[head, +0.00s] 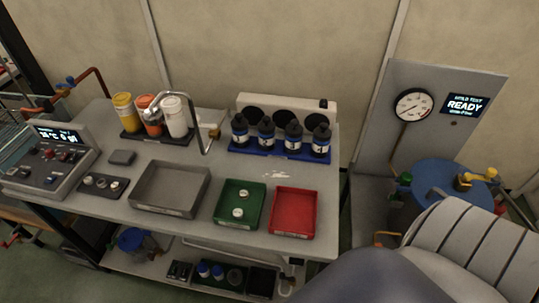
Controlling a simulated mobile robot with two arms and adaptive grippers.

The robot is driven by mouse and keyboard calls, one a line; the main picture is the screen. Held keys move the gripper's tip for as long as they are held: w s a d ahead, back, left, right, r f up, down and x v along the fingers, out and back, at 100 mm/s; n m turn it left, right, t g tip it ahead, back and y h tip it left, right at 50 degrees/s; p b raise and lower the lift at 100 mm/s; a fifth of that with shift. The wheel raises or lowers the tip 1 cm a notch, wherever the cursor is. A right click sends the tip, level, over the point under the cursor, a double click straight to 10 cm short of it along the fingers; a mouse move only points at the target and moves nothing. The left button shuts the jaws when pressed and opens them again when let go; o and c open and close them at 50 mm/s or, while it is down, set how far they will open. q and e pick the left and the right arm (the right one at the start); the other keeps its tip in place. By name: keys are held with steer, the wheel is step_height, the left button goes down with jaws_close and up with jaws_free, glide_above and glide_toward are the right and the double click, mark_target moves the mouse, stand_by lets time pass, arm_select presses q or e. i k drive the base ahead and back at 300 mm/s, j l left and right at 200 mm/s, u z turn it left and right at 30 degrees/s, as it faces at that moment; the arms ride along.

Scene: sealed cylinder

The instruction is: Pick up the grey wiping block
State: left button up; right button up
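A small dark grey block (122,157), which looks like the wiping block, lies flat on the grey workbench (105,218). It sits at the left of the bench, right of the control console and behind a small dark panel with round knobs. Nothing touches it from above and its top is fully visible. Neither of my grippers shows in the head view.
A console (48,160), bottle rack (160,137) and bent metal pipe (206,150) stand near the block. Grey (170,187), green (226,216) and red (293,212) trays line the front. Dark bottles (266,135) stand behind. A white smear (276,174) marks the bench.

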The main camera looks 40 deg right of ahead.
mark_target(120, 157)
steer(key=z, duration=0.45)
steer(key=i+j+z, duration=0.2)
steer(key=j+z, duration=0.15)
steer(key=j, duration=0.15)
steer(key=i+j+z, duration=0.1)
steer(key=j+z, duration=0.2)
steer(key=j, duration=0.25)
steer(key=j+z, duration=0.35)
steer(key=j, duration=0.2)
